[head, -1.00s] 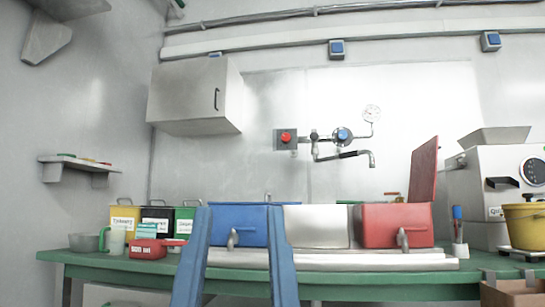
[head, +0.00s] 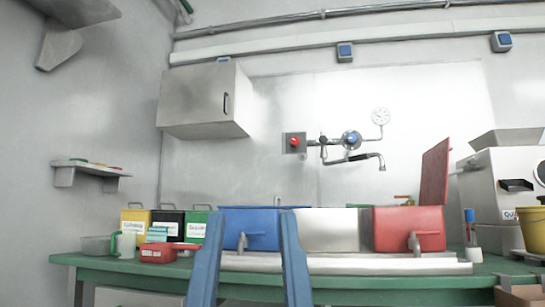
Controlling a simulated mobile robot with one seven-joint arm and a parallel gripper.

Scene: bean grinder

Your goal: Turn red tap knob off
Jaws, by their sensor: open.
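The red tap knob (head: 294,141) sits on a grey square plate on the back wall, at the left end of the wall tap's pipework. The blue knob (head: 351,139) is to its right on the same pipe. A curved spout (head: 372,156) hangs below and a round gauge (head: 380,116) stands above. Nothing covers the red knob. It is too small to tell how far it is turned.
A wall cabinet (head: 195,100) is left of the tap. The wall around the knob is clear.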

